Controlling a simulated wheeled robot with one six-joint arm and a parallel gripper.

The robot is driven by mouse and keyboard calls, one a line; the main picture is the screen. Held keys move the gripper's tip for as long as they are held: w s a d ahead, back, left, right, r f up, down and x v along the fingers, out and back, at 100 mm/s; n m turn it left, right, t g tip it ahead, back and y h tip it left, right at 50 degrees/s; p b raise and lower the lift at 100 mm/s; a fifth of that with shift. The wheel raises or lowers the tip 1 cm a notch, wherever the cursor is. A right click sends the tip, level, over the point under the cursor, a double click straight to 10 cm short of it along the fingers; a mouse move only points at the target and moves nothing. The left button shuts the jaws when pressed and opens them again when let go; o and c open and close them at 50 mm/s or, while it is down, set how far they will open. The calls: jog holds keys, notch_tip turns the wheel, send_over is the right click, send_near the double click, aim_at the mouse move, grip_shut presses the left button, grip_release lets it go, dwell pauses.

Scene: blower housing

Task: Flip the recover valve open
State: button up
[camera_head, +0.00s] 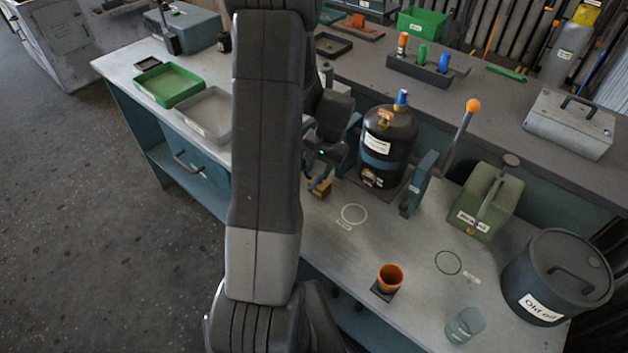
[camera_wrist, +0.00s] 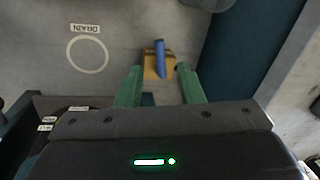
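A small brass valve block (camera_wrist: 150,68) with a blue lever (camera_wrist: 161,55) sits on the bench in the wrist view. It also shows in the head view (camera_head: 320,188), just below my wrist. No label on it is readable, so I cannot confirm that it is the recover valve. The lever lies along the block, pointing away from my wrist. My gripper (camera_wrist: 160,72) is open, with green fingers apart on either side of the block's near end. I cannot tell whether they touch it. The black tank (camera_head: 402,133) stands right of my gripper, with a blue-topped fitting.
A white circle (camera_head: 354,214) is marked on the bench. A blue bracket (camera_head: 417,184), an orange-knobbed lever (camera_head: 461,130), a green can (camera_head: 486,203), an orange cup (camera_head: 391,276) and an old-oil drum (camera_head: 558,278) stand to the right. Trays (camera_head: 208,113) lie left. Bare bench lies around the circle.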

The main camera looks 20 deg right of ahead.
aim_at(313, 186)
jog(key=f, duration=0.4)
jog(key=w+a+f, duration=0.1)
jog(key=f, duration=0.1)
jog(key=shift+f, duration=0.35)
grip_shut()
